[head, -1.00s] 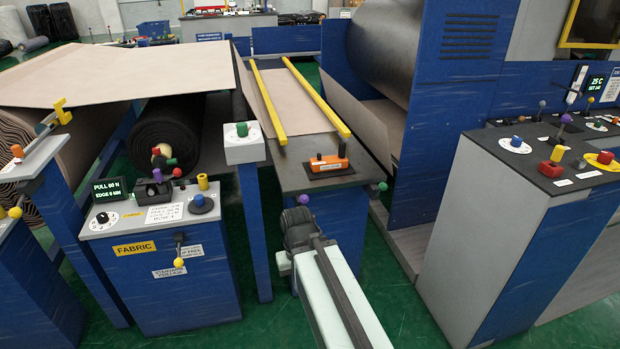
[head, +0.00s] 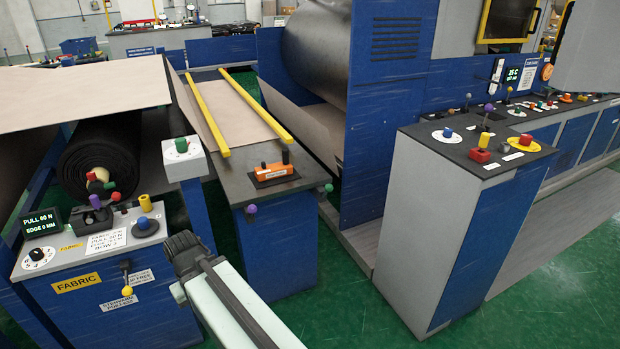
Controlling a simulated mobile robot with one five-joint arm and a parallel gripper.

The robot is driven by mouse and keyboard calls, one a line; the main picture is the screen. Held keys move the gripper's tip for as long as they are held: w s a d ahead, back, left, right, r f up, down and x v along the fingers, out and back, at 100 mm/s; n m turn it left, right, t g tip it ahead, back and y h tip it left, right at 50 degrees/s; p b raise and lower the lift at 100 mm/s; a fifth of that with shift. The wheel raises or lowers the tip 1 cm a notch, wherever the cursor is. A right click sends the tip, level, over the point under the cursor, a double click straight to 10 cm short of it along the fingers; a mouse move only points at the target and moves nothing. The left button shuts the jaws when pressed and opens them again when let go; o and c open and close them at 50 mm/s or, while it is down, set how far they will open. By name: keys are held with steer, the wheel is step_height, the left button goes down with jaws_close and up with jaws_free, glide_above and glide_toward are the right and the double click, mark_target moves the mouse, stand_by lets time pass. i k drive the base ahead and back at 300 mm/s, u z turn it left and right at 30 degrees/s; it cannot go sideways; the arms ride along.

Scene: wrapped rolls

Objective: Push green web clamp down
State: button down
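No part here is labelled as the web clamp clearly enough to read. A green ball knob (head: 328,187) sticks out at the right front edge of the web table (head: 232,185), with a purple ball knob (head: 251,209) at its left front. Another green knob (head: 181,145) sits on top of a white box on a blue post, and a small green knob (head: 110,185) is on the fabric console. My gripper (head: 181,245) is low in front of the table, left of the purple knob and apart from the green ball knob. Its fingers are too dark to judge.
The fabric console (head: 75,262) stands left of my arm. A grey and blue cabinet (head: 440,210) stands at right, with green floor (head: 340,285) open between.

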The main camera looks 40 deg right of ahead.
mark_target(328, 187)
steer(key=i, duration=0.9)
steer(key=z, duration=0.05)
